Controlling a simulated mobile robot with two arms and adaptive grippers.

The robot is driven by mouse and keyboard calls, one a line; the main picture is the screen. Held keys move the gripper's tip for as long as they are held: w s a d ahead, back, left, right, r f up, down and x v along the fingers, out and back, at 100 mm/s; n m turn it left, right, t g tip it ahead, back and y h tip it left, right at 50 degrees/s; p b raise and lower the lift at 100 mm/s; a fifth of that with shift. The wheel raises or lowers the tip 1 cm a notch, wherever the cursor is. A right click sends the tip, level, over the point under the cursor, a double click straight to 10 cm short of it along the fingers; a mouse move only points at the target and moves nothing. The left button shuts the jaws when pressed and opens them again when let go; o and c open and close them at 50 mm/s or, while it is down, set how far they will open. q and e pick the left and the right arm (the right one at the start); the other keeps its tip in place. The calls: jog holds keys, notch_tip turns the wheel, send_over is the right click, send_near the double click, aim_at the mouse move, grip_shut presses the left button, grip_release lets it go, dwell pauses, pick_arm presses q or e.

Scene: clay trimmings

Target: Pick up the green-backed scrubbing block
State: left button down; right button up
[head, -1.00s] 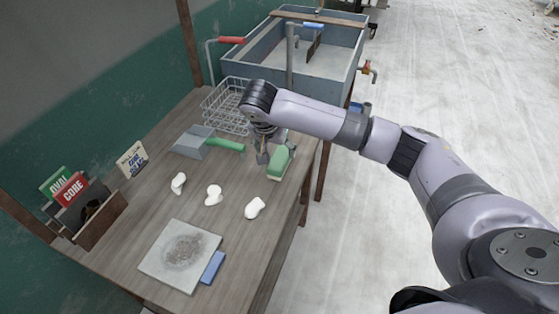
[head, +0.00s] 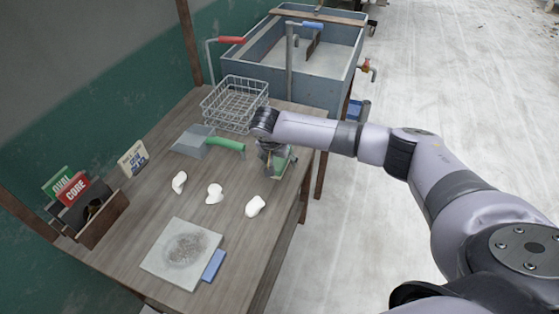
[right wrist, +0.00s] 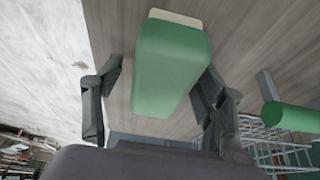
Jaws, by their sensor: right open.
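The green-backed scrubbing block (head: 283,164) lies near the right edge of the wooden table, partly hidden by my right gripper (head: 272,154). In the right wrist view the block (right wrist: 170,68) shows its green back and a pale strip along its far end. My right gripper (right wrist: 160,85) is open, with the block between its two fingers. The right-hand finger is very close to the block, and I cannot tell if they touch. A clear gap separates the left-hand finger from it. My left gripper is not in view.
A dustpan (head: 194,141) with a green handle and a wire basket (head: 234,104) are to the left and behind. Several white lumps (head: 215,193) lie in front, with a grey slab (head: 158,262) and blue block (head: 213,265) nearer. The table's right edge is close.

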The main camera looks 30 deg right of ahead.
jog(key=shift+f+p, duration=0.25)
jog(key=shift+p, duration=0.05)
dwell(0.4)
jog(key=shift+s, duration=0.15)
jog(key=c, duration=1.3)
jog(key=shift+f, duration=0.1)
jog(key=shift+d+r+b, duration=0.1)
jog(key=shift+r+b, duration=0.1)
jog(key=shift+b, duration=0.3)
notch_tip(320, 180, up, 20)
jog(key=b, duration=0.1)
jog(key=shift+r, duration=0.2)
